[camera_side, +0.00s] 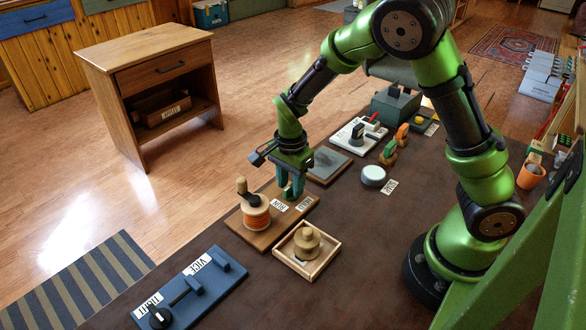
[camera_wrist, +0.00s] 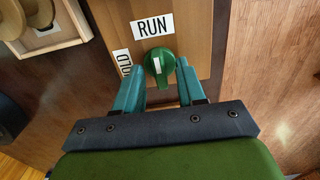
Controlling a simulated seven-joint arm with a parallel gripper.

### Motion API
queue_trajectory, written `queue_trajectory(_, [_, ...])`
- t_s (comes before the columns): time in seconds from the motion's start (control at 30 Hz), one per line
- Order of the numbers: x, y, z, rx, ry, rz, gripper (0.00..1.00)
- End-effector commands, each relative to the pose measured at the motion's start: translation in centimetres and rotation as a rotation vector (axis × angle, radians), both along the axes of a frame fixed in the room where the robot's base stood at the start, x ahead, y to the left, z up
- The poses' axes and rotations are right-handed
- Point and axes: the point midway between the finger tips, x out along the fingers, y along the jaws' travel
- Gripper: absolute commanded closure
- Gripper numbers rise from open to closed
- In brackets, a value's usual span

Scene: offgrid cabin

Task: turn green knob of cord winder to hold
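The cord winder is a wooden board (camera_side: 240,232) with an orange spool (camera_side: 256,218) and a dark crank with a wooden handle. Its green knob (camera_wrist: 166,54) shows in the wrist view, with a white mark that points roughly toward the RUN label (camera_wrist: 152,25). The HOLD label (camera_wrist: 123,62) is left of the knob, partly hidden by a finger. My gripper (camera_wrist: 160,72) is open, its two teal fingers on either side of the knob's near part, with gaps visible. In the side view my gripper (camera_side: 291,186) is low over the board's far end, and the fingers largely hide the knob.
A wooden tray (camera_side: 279,255) with a round wooden piece stands beside the board. A blue vice board (camera_side: 222,290) lies in front. A grey slab (camera_side: 328,163), a white round thing (camera_side: 373,176) and a white switch board (camera_side: 343,137) are behind.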

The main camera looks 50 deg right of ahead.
Motion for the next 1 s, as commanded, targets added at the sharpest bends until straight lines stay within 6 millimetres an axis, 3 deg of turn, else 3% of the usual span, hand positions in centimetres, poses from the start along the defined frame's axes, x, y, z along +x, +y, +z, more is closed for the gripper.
queue_trajectory(0.13, [0.00, 0.01, 0.02, 0.000, 0.000, 0.000, 0.62])
queue_trajectory(0.4, [0.00, 0.03, 0.05, 0.001, 0.000, 0.000, 1.00])
queue_trajectory(0.73, [0.01, 0.03, 0.08, 0.001, 0.000, 0.020, 1.00])
queue_trajectory(1.0, [0.02, 0.04, 0.12, 0.002, -0.001, 0.153, 1.00])
